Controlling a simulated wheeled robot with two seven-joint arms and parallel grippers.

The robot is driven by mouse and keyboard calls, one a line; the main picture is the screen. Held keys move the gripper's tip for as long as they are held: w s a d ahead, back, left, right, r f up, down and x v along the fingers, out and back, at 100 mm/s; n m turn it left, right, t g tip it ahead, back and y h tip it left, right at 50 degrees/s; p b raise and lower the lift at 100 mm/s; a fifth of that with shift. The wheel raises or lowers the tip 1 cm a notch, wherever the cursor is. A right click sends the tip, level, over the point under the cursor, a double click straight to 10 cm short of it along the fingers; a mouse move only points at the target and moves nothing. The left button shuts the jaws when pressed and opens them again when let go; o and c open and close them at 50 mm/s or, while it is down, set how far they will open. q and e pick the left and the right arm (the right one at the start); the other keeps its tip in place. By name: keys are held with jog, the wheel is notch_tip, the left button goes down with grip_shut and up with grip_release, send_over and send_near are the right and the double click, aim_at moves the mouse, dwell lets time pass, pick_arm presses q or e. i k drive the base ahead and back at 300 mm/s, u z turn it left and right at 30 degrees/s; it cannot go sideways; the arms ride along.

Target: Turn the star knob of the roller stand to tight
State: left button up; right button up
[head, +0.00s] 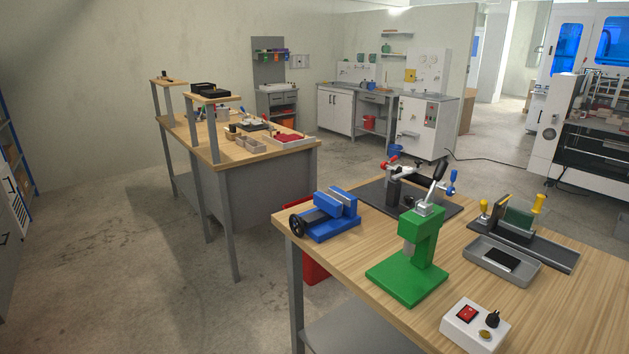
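I cannot make out a roller stand or its star knob for certain in the head view. Neither of my grippers is in view.
A near wooden bench (385,296) bears a blue vise (329,217) with a black handwheel, a green press (414,258), a black fixture (394,189) with red and blue handles, a grey tray (481,263) and a white switch box (463,330). Open floor (110,270) lies left.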

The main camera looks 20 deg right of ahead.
aim_at(408, 199)
jog(key=u, duration=0.65)
jog(key=i, duration=1.65)
jog(key=z, duration=1)
jog(key=i, duration=0.85)
jog(key=z, duration=1)
